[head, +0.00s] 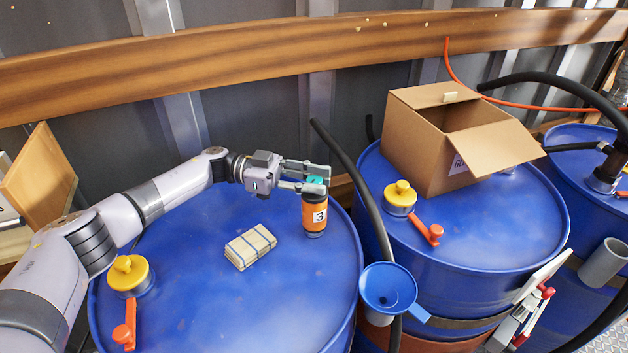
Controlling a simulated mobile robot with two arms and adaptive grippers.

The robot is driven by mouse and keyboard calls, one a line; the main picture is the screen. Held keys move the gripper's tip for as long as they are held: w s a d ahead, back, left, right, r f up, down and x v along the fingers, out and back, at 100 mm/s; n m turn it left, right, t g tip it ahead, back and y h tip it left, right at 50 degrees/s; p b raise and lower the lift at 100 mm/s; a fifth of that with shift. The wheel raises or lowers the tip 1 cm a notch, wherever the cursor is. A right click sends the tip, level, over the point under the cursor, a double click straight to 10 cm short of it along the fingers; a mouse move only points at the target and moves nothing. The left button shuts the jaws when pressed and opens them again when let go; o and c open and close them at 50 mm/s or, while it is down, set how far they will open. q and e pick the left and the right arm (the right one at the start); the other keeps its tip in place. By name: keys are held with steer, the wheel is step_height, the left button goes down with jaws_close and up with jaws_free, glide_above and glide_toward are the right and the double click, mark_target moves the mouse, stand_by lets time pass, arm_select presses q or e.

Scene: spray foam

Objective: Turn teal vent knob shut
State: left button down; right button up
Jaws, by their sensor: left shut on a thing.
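The teal vent knob (315,180) sits on top of an orange and black canister (314,215) marked with a 3. The canister stands upright on the left blue drum, near its right rim. My left gripper (318,179) comes in from the left and is shut on the knob, with its fingers on either side. The fingers hide part of the knob. My right gripper is not in the head view.
A tied bundle of pale sticks (250,246) lies left of the canister. A black hose (352,175) passes close on its right. A blue funnel (388,288) hangs in front. An open cardboard box (420,150) stands on the middle drum (470,245).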

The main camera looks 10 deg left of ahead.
arm_select(q)
steer(key=shift+f, duration=0.1)
steer(key=c, duration=1.3)
jaws_free()
steer(key=a, duration=1.2)
steer(key=shift+w, duration=0.2)
steer(key=shift+d, duration=0.1)
